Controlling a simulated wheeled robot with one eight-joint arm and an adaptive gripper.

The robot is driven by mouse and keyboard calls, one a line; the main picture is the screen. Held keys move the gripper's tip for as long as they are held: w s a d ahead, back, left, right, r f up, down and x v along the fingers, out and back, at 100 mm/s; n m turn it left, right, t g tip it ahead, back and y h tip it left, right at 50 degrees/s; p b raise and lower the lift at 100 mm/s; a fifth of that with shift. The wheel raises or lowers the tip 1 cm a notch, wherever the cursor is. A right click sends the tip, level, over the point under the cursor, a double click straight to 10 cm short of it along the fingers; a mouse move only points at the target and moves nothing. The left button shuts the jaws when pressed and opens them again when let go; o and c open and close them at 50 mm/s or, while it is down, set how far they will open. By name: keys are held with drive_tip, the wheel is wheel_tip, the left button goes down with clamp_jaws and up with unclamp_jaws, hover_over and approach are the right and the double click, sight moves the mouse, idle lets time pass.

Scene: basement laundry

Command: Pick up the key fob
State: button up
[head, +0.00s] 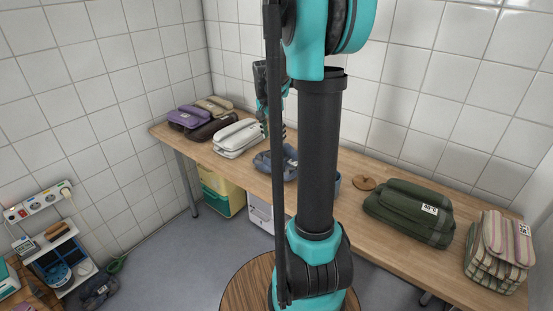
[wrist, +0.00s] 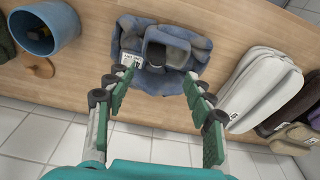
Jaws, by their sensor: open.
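I cannot pick out a key fob with certainty in either view. A small dark grey item (wrist: 156,54) lies on the blue-grey folded laundry (wrist: 186,41) in the wrist view; its kind is unclear. That laundry has a white label and also shows on the table in the head view (head: 275,164), partly behind my arm. My gripper (wrist: 162,72) is open and empty, its fingers apart in front of the near side of the blue-grey pile. In the head view my gripper (head: 275,131) is partly hidden by my arm, above the table.
The wooden table (head: 340,208) runs along the tiled wall. White laundry (head: 238,138) and purple laundry (head: 190,117) lie left of the blue-grey pile. A blue cup (wrist: 50,29), a wooden disc (head: 363,183), green laundry (head: 408,212) and striped laundry (head: 500,245) lie to its right in the head view.

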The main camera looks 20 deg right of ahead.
sight(278, 151)
drive_tip(key=shift+w+d+f, duration=0.15)
drive_tip(key=shift+d+f, duration=0.15)
drive_tip(key=shift+f, duration=1.05)
drive_tip(key=shift+w+d+f, duration=0.15)
drive_tip(key=shift+d+f, duration=0.2)
drive_tip(key=shift+f, duration=1.05)
drive_tip(key=shift+w+d+f, duration=0.15)
drive_tip(key=shift+d+f, duration=0.15)
drive_tip(key=shift+f, duration=1.05)
drive_tip(key=c, duration=1.1)
drive_tip(key=shift+r, duration=0.1)
